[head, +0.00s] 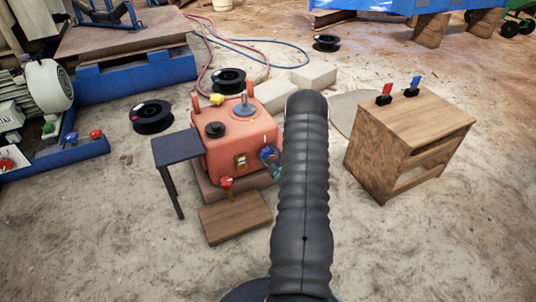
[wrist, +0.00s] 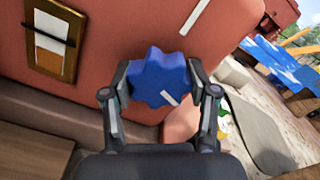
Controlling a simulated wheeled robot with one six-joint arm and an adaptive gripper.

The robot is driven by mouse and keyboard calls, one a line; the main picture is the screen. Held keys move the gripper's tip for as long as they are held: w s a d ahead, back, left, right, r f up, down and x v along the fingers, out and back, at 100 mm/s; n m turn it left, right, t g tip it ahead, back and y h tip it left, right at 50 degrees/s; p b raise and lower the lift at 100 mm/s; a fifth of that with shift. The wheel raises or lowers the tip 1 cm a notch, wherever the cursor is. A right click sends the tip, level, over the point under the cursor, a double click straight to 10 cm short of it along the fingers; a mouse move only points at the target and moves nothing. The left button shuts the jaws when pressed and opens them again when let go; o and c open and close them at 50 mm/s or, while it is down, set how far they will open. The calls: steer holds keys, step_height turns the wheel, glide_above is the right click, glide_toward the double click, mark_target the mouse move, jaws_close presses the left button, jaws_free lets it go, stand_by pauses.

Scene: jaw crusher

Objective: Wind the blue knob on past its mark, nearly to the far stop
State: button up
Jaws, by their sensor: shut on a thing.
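The blue knob (wrist: 160,78) is a lobed star-shaped knob on the front face of the orange-red machine (head: 238,135). A white line on the knob points to its lower right in the wrist view. A white mark (wrist: 195,16) is on the machine face above the knob, up and to the right. My gripper (wrist: 162,88) is shut on the knob, with one finger on each side. In the head view the knob (head: 266,153) shows small beside my arm, and my gripper is mostly hidden behind the arm.
A framed brass plate (wrist: 56,38) is left of the knob. A red-handled valve (head: 226,183) stands low at the machine's front. A dark side table (head: 177,147) is left, a wooden stand (head: 420,120) with red and blue levers right. Open floor lies in front.

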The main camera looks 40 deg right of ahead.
stand_by(0.3)
steer(key=o, duration=1.2)
steer(key=shift+c, duration=0.2)
steer(key=v, duration=1.2)
steer(key=shift+d+f, duration=0.1)
